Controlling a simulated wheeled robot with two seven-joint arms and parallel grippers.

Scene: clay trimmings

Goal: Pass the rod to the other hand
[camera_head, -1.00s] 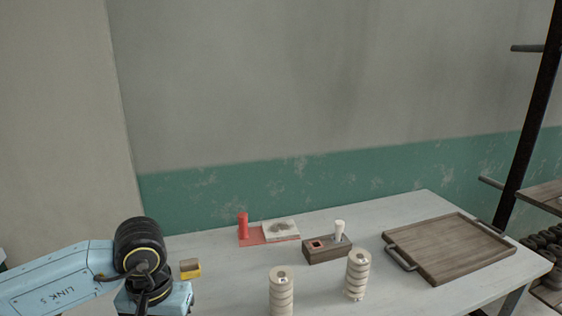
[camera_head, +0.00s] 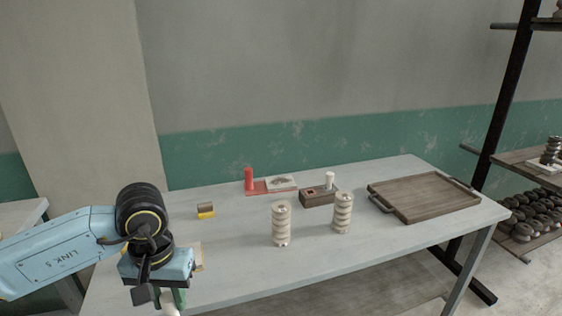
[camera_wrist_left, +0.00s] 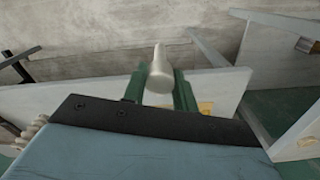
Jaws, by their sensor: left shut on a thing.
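In the left wrist view a pale cream rod (camera_wrist_left: 160,70) with a rounded end sits between the green fingers of my left gripper (camera_wrist_left: 160,88), which is shut on it. In the head view my left gripper (camera_head: 176,299) is low at the left, at the table's near left side. Only a pale bit of the rod (camera_head: 170,310) shows there, at the bottom edge. My right gripper is in neither view.
A shelf (camera_head: 530,170) stands right.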

